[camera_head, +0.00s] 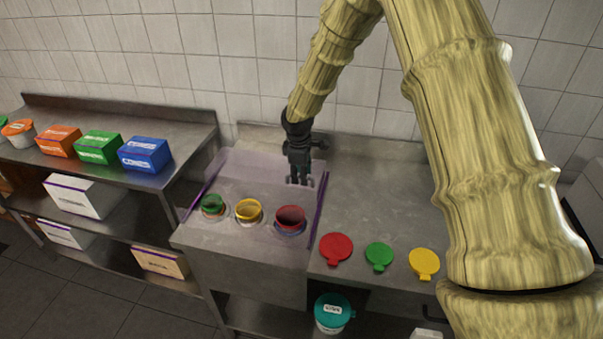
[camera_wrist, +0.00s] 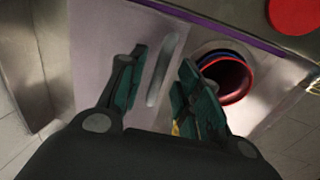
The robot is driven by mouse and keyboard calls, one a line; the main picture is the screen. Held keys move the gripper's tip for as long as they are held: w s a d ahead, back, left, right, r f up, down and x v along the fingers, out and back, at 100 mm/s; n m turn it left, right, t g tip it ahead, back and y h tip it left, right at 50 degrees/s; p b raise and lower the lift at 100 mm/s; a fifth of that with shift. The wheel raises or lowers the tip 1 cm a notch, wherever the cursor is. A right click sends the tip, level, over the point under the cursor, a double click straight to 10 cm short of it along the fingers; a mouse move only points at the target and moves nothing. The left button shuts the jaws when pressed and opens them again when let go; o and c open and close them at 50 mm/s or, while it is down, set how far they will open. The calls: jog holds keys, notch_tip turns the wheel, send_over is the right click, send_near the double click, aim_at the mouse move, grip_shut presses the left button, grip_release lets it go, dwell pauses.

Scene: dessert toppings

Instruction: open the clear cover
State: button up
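The clear cover (camera_head: 245,173) is a see-through, faintly purple sheet with purple side edges, lying over the topping station. It also shows in the wrist view (camera_wrist: 95,55), with a pale bar handle (camera_wrist: 165,70) on it. Several containers show through or beside the cover: one with a green rim (camera_head: 212,203), one with a yellow rim (camera_head: 248,211) and one with a red rim (camera_head: 290,216). My gripper (camera_head: 299,181) is over the cover's right part. In the wrist view my gripper (camera_wrist: 160,88) has its fingers apart, with the handle between them; I see no clear contact.
Red (camera_head: 336,248), green (camera_head: 379,256) and yellow (camera_head: 424,263) round lids lie on the steel counter (camera_head: 375,190) to the right. A shelf (camera_head: 190,160) with orange, green and blue boxes stands at left. A teal-lidded tub (camera_head: 333,312) sits below the counter.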

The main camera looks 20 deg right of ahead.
jog(key=shift+r, duration=0.1)
notch_tip(320, 180, up, 12)
jog(key=s+a, duration=0.1)
jog(key=s, duration=0.1)
jog(key=shift+a+f, duration=0.15)
jog(key=shift+f, duration=0.05)
dwell(0.3)
dwell(0.3)
